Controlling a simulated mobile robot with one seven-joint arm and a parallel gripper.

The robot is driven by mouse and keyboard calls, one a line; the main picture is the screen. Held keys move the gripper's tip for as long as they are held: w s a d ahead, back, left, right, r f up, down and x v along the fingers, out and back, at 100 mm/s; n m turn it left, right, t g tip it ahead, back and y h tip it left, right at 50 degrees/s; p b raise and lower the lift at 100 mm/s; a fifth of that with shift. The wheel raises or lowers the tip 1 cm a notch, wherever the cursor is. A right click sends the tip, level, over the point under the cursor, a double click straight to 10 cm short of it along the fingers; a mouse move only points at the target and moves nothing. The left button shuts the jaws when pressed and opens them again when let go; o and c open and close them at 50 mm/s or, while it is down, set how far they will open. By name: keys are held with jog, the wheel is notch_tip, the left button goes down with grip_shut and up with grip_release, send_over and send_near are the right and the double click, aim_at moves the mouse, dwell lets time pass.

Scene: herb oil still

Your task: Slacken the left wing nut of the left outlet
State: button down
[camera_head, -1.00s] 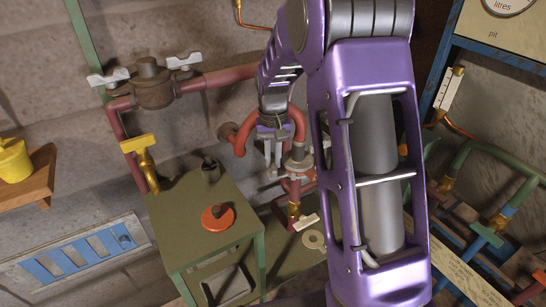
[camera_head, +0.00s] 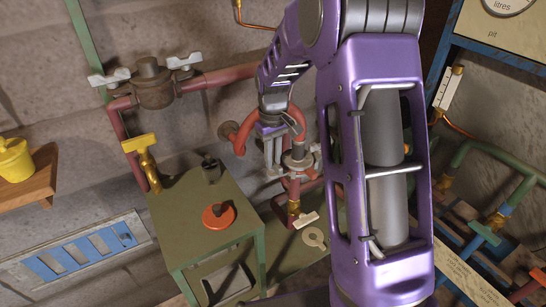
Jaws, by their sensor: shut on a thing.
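My gripper (camera_head: 272,166) points down at the left side of a grey flanged fitting (camera_head: 298,159) on the red pipework, in the middle of the view. Its fingers are shut on what appears to be this fitting's left wing nut, mostly hidden between and behind the fingertips. A brass tap with a pale handle (camera_head: 306,220) sits on the pipe below the fitting. A second, brown fitting (camera_head: 152,88) at upper left carries two pale wing nuts, one on its left (camera_head: 108,79) and one on its right (camera_head: 185,62); my gripper is well away from it.
A green cabinet (camera_head: 190,245) with an orange-red round object (camera_head: 218,215) on top stands left of and below my gripper. A curved red pipe (camera_head: 242,137) runs close by the fingers. A brass tap with yellow handle (camera_head: 139,144) is further left. My arm covers the centre right.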

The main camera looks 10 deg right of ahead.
jog(key=c, duration=0.8)
grip_release()
jog(key=shift+c, duration=0.2)
jog(key=shift+r, duration=0.1)
notch_tip(320, 180, up, 17)
jog(key=p, duration=0.1)
jog(key=shift+r+p, duration=0.15)
jog(key=shift+p, duration=0.15)
